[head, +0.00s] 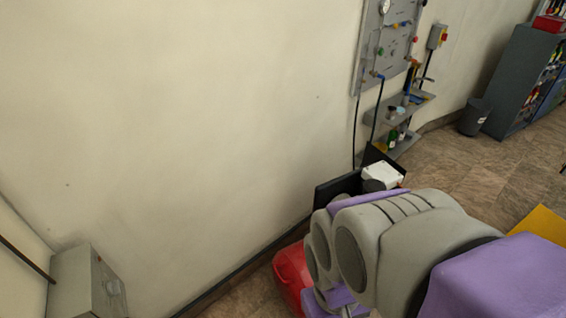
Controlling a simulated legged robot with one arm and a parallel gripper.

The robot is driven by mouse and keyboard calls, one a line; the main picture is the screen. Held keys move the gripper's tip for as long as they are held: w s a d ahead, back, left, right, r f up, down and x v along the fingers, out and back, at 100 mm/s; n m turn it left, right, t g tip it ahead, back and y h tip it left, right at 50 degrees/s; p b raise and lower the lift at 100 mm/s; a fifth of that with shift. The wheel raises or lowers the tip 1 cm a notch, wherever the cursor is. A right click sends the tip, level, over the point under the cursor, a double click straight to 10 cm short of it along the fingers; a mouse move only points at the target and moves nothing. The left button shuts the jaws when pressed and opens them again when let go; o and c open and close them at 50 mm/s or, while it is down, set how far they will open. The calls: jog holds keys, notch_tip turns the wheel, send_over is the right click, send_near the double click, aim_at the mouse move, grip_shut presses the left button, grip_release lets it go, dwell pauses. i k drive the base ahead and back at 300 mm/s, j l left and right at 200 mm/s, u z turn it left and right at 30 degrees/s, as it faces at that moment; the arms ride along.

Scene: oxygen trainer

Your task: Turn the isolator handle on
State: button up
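A small grey and yellow switch box (437,36) with a red knob is on the wall at the upper right. A grey box (88,284) with a round, pale dial-like part on its face stands at the lower left, cut by the frame edge. Which of these bears the isolator handle I cannot tell; the handle's position is too small to read. My arm reaches in from the lower right. My gripper (359,174), with dark plates beside a white block, is near the middle right, apart from both boxes. Its fingertips are not clear, and I see nothing held.
A grey panel (374,62) with gauges, coloured knobs and hoses hangs on the wall above small shelves (400,108). A red object (292,280) is on the floor beside my arm. A dark bin (474,117) and grey cabinet (520,76) stand at the right. Tiled floor there is open.

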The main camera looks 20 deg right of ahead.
aim_at(113, 288)
jog(key=u, duration=1.6)
